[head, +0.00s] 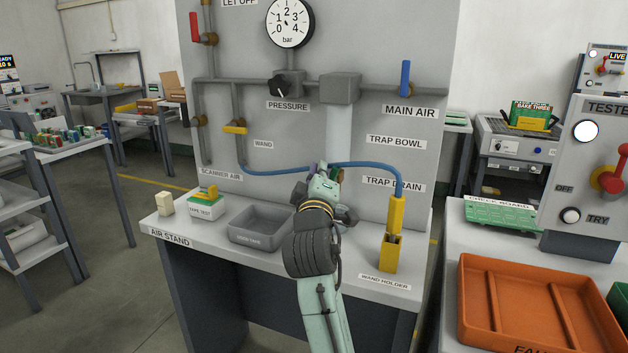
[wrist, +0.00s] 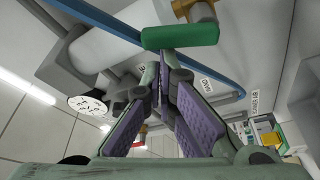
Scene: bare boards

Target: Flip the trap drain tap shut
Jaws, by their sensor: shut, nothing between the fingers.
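The trap drain tap has a green handle (wrist: 180,34) on a brass body (wrist: 196,10), seen at the top of the wrist view. In the head view the tap is mostly hidden behind my gripper (head: 320,171), below the pale trap bowl (head: 338,130) and left of the TRAP DRAIN label (head: 394,184). My gripper is shut and empty. In the wrist view its fingertips (wrist: 166,66) point at the handle, close to its near side. I cannot tell whether they touch it.
A blue hose (head: 275,172) runs across the panel just behind my gripper. A yellow wand holder (head: 390,250) stands to the right on the stand, and a grey tray (head: 262,236) lies to the left. The blue main air lever (head: 405,78) is higher up.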

